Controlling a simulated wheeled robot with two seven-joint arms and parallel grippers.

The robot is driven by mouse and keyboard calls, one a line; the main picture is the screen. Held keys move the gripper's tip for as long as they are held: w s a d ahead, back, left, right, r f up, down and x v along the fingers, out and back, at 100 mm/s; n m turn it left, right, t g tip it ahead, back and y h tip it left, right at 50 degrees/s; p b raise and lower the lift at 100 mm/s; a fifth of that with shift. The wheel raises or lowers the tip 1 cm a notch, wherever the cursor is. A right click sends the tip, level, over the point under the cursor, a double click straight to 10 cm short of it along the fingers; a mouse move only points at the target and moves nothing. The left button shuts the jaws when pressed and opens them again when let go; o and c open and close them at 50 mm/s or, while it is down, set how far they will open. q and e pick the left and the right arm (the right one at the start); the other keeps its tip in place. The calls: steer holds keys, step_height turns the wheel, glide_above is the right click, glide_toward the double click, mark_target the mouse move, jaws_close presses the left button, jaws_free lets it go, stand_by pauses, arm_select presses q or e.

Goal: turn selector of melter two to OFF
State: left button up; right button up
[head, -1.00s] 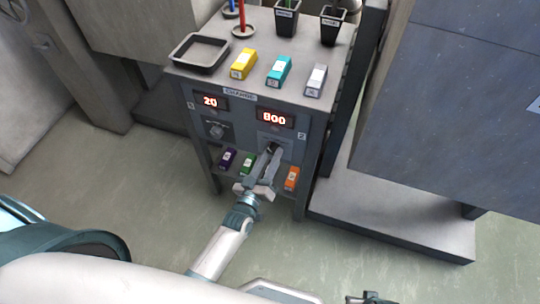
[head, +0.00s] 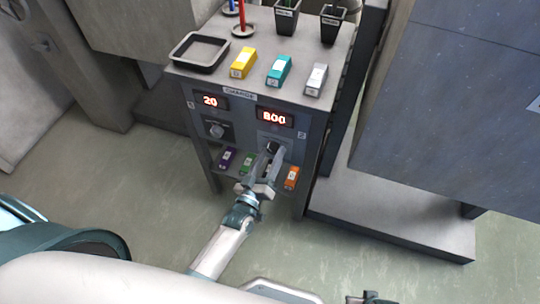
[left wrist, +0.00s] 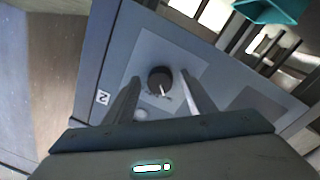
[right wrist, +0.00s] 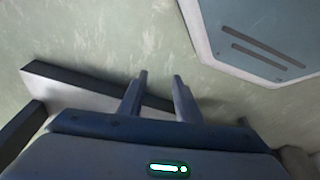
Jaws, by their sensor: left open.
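The selector knob of melter two (head: 272,147) is a dark round dial on the right panel of the grey cabinet, below a red display (head: 276,117) reading 800. I cannot tell the knob's label lettering. My right gripper (right wrist: 160,75) is open and empty above the floor.
The other selector (head: 216,131) sits at left under a display (head: 211,101) reading 20. Yellow (head: 243,63), teal (head: 279,71) and grey (head: 316,79) blocks and a dark tray (head: 200,53) are on top.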

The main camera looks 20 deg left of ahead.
arm_select(q)
steer(key=shift+s, duration=0.15)
steer(key=shift+s+a+f, duration=0.1)
steer(key=shift+s, duration=0.55)
steer(key=s+a, duration=0.1)
steer(key=s, duration=1.4)
steer(key=shift+s+f+b, duration=0.3)
steer(key=shift+s+b, duration=0.1)
arm_select(e)
steer(key=shift+v, duration=1.15)
arm_select(q)
steer(key=shift+a, duration=0.1)
arm_select(e)
steer(key=shift+w+a+r, duration=0.1)
steer(key=shift+w, duration=0.5)
